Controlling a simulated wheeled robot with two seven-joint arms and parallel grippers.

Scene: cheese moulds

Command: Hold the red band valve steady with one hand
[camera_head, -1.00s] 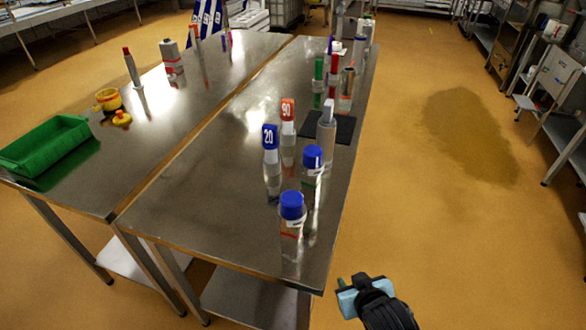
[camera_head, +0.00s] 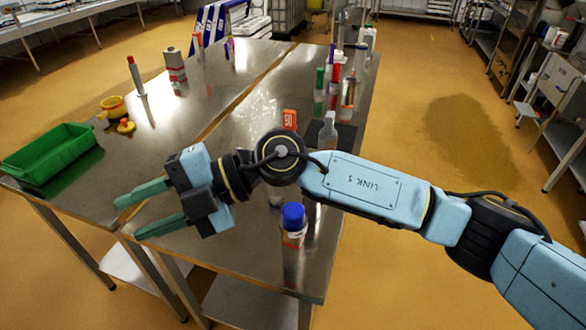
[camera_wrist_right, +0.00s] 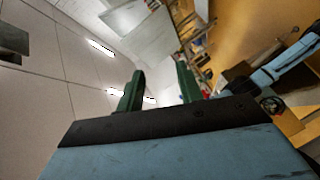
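A clear bottle with a blue cap and a red band (camera_head: 293,228) stands upright near the front right of the table in the head view. It is the nearest red-banded thing, but I cannot tell that it is the valve. My right gripper (camera_head: 128,218) is open and empty, left of the bottle and apart from it, its green fingers pointing left over the table's front part. Its spread fingers also show in the right wrist view (camera_wrist_right: 160,82). My right arm crosses the table and hides the things behind the bottle. My left gripper is not in view.
An orange 90 tag (camera_head: 289,119) shows behind my arm. Several bottles and markers (camera_head: 333,75) stand along the table's far right side.

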